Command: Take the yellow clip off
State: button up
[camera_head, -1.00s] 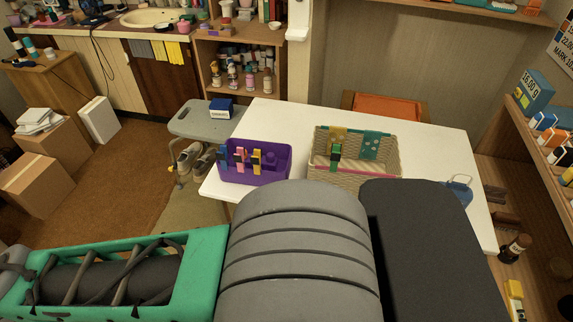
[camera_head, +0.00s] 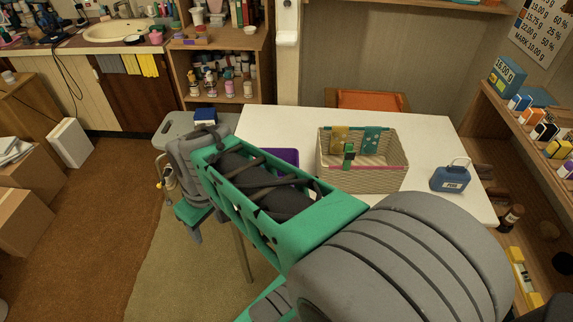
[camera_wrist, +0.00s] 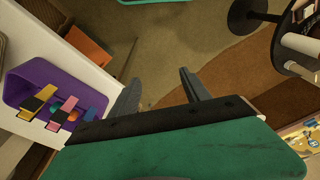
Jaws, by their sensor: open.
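A purple bin (camera_wrist: 62,82) stands on the white table, with clips along its rim in the wrist view. The yellow clip (camera_wrist: 38,103) is the leftmost there, beside a pink clip (camera_wrist: 63,109) and another partly hidden clip. In the head view my arm covers most of the purple bin (camera_head: 286,156) and hides the yellow clip. My gripper (camera_wrist: 158,88) is open and empty, its fingers over the floor, to the right of the bin and apart from it in the wrist view.
A wicker basket (camera_head: 361,178) with a green clip (camera_head: 349,156) on its front rim and hanging cloths stands right of the bin. A blue padlock-shaped object (camera_head: 451,178) is near the table's right side. A grey stool (camera_head: 177,128) stands left of the white table (camera_head: 278,120).

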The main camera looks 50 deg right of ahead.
jog(key=w+d+r+n+y+p, duration=0.1)
jog(key=w+d+r+p, duration=0.15)
jog(key=d, duration=0.35)
jog(key=w+d+r+n+p, duration=0.2)
jog(key=d+r+p, duration=0.1)
jog(key=d, duration=0.3)
jog(key=s+d+f+n+y+p, duration=0.1)
jog(key=s+d+n+p, duration=0.2)
jog(key=d, duration=1.1)
jog(key=shift+t, duration=0.3)
jog(key=shift+w+b+x, duration=0.25)
jog(key=shift+b+x, duration=0.25)
jog(key=shift+x, duration=0.75)
jog(key=shift+w+b+x, duration=0.25)
jog(key=shift+b+x, duration=0.25)
jog(key=shift+x, duration=0.8)
jog(key=shift+w+b+x, duration=0.2)
jog(key=shift+b+x, duration=0.3)
jog(key=shift+x, duration=0.75)
jog(key=shift+r, duration=0.15)
grip_shut()
jog(key=shift+r, duration=0.15)
notch_tip(320, 180, up, 7)
jog(key=p, duration=0.4)
